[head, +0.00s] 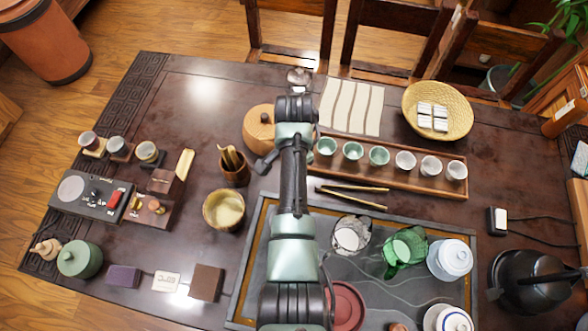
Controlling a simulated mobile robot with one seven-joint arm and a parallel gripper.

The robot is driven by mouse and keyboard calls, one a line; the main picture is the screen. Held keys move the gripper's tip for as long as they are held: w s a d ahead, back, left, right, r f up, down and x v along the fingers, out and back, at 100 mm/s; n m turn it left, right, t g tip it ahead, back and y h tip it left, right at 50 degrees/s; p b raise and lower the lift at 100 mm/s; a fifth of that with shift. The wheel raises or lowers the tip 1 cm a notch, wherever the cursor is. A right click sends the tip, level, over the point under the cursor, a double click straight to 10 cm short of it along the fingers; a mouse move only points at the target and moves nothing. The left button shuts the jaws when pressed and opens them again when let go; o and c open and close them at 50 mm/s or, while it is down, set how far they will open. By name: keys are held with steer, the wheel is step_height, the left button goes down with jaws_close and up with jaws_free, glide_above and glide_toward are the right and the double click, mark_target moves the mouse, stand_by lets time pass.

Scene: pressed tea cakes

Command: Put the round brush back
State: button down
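I cannot make out a round brush for certain in the head view. A small round brown piece (155,206) stands on a brown wooden holder (165,219) at the left, but it is too small to identify. My arm reaches from the bottom middle up over the table.
A dark cup of wooden tools (235,171) and a bowl (224,222) stand left of my arm. A slate tea tray (250,278) with glassware lies at the lower right, below a row of cups (378,156). A black kettle (532,285) stands far right. The upper-left tabletop is clear.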

steer(key=shift+f, duration=0.25)
steer(key=shift+f, duration=0.15)
steer(key=c, duration=0.7)
jaws_free()
step_height(320, 180, up, 12)
steer(key=shift+r, duration=0.25)
